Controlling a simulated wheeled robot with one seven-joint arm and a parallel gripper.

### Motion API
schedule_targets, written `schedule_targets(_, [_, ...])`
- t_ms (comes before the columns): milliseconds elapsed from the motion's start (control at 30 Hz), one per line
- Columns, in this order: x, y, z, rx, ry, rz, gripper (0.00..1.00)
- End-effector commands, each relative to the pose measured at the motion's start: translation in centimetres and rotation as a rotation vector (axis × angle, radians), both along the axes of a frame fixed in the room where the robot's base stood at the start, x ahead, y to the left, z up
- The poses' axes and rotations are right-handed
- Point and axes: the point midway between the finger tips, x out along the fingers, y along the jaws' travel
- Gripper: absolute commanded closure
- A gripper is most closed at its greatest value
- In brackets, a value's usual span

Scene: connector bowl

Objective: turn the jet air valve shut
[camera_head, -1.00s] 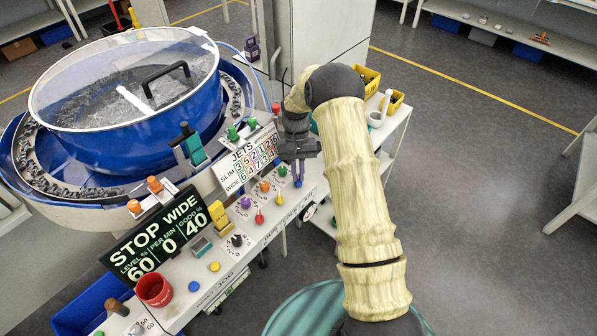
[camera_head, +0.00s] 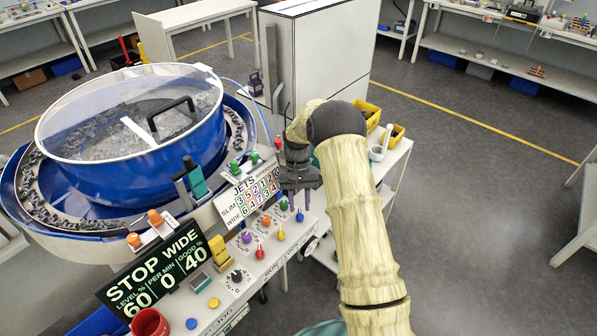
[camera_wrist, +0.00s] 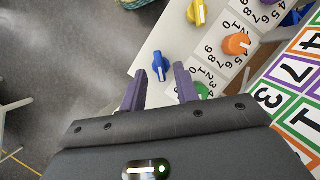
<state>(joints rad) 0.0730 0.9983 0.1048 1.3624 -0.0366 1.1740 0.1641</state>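A blue knob (camera_head: 299,216) sits at the far right end of the control panel; no readable label shows which knob is the jet air valve. In the wrist view the blue knob (camera_wrist: 160,66) stands on the white top, between and just beyond the fingertips. My gripper (camera_head: 294,204) is above the panel end, pointing down. In the wrist view its purple fingers (camera_wrist: 160,75) are apart with nothing held between them. Contact with the knob cannot be made out.
Green (camera_head: 284,205), orange (camera_head: 266,220) and other coloured knobs stand close by, with a JETS number board (camera_head: 253,190) behind. The blue bowl feeder (camera_head: 140,145) is left. Floor farther right is clear.

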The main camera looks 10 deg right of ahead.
Motion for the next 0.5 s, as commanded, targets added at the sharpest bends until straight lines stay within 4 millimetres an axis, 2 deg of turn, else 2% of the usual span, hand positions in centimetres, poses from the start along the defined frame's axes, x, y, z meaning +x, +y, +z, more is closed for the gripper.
schedule_targets(500, [3.8, -0.5, 8.9, 0.0, -0.006, 0.001, 0.69])
